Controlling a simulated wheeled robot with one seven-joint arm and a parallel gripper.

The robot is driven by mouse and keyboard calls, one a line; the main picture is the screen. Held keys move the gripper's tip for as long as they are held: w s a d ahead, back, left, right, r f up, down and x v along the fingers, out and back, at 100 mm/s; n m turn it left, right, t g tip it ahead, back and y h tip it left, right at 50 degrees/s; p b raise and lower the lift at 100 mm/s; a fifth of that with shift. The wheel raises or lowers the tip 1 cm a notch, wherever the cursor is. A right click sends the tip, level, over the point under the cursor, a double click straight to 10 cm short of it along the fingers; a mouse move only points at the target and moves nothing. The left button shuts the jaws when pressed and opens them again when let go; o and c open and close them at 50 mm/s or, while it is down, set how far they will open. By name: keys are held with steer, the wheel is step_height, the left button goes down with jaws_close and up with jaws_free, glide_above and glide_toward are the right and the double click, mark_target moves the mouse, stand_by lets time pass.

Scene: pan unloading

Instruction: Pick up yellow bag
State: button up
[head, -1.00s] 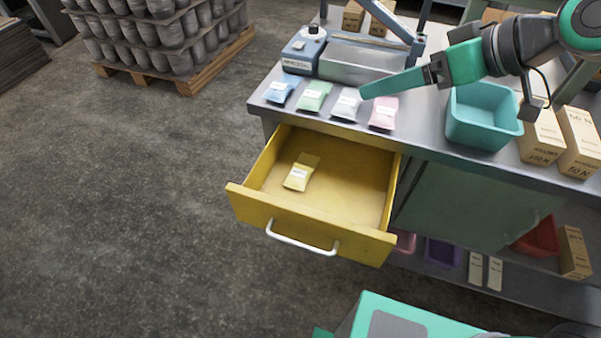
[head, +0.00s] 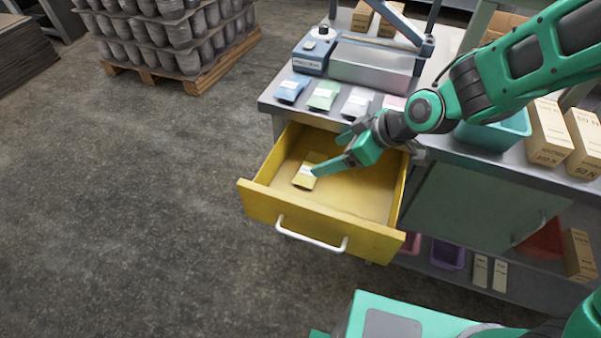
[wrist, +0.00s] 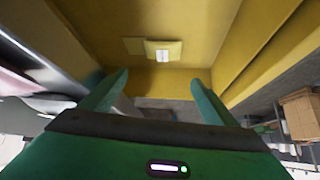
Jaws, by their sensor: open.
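The yellow bag (head: 304,181) lies in the open yellow drawer (head: 322,224), toward its left side, and has a white label. In the wrist view the yellow bag (wrist: 172,50) lies on the drawer floor beyond the fingertips, between them. My gripper (head: 330,155) is over the drawer with its fingers apart and nothing between them. In the head view one fingertip overlaps the right edge of the bag; I cannot tell whether it touches. The fingers (wrist: 158,85) also show open in the wrist view.
Blue (head: 291,89), green (head: 324,95), white (head: 357,102) and partly hidden pink (head: 394,102) bags lie on the bench above the drawer. A teal bin (head: 497,132) and cartons (head: 547,132) stand to the right. The drawer walls surround the bag.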

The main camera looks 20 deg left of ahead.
mark_target(307, 170)
steer(key=x, duration=0.6)
steer(key=shift+s+d+f, duration=0.1)
steer(key=shift+d+f, duration=0.1)
steer(key=shift+f, duration=0.2)
steer(key=shift+x, duration=2.6)
steer(key=shift+s+d+f, duration=0.1)
steer(key=shift+s+d, duration=0.05)
steer(key=shift+s, duration=0.05)
steer(key=c, duration=1.3)
